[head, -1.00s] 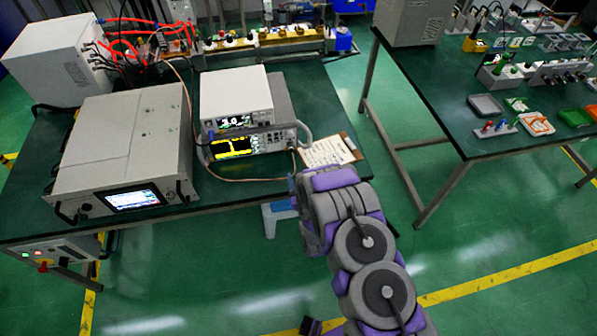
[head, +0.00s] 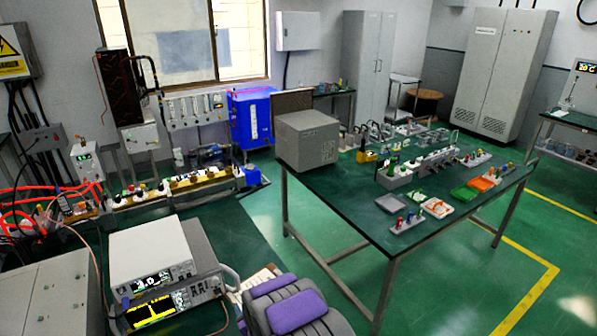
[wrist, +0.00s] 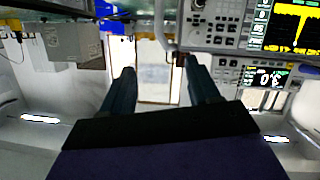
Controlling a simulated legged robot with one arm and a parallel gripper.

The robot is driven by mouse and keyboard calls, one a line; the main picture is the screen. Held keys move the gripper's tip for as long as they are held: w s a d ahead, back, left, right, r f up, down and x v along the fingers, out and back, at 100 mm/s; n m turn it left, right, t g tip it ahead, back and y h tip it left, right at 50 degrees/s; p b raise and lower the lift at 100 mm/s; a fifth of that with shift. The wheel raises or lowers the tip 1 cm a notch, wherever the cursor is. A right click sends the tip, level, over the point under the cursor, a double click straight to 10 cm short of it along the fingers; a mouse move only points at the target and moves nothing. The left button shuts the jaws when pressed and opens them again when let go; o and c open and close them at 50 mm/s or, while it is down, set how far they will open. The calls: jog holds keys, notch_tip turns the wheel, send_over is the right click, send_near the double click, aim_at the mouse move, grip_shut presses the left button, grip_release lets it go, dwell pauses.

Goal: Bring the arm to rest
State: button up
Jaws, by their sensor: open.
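My gripper (wrist: 158,85) shows in the wrist view with its two dark fingers apart and nothing between them. The wrist picture appears upside down, with instrument panels at the upper right close beyond the fingers. In the head view my purple and grey arm (head: 290,312) shows at the bottom edge, beside the left bench. The gripper itself is not visible there. The stacked instruments (head: 155,285) with lit screens stand left of the arm, and a clipboard (head: 262,279) lies just behind it.
A second green bench (head: 350,215) stands at the right, holding a grey box (head: 307,140), small trays (head: 465,194) and several connector blocks. Green floor (head: 310,265) is open between the benches. A blue cabinet (head: 250,118) and a power strip (head: 180,183) are at the back left.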

jog(key=s+d+r+m+g+h+b, duration=0.15)
jog(key=s+d+r+g, duration=0.25)
jog(key=d+r, duration=0.4)
jog(key=s+d+r+m+g+h, duration=0.25)
jog(key=s+d+r, duration=0.3)
jog(key=d, duration=0.45)
jog(key=s+d+r+m+g, duration=0.1)
jog(key=s+d+r+g, duration=0.2)
jog(key=s, duration=0.8)
jog(key=s+d+r+m+g+h+b, duration=0.1)
jog(key=s+d+r, duration=0.3)
jog(key=s, duration=0.8)
jog(key=s+d+r+m+g+h, duration=0.1)
jog(key=s+d+r+g, duration=0.3)
jog(key=s, duration=0.7)
jog(key=shift+s+d+r+m+g, duration=0.2)
jog(key=shift+d+m+g, duration=0.15)
jog(key=shift+d, duration=0.3)
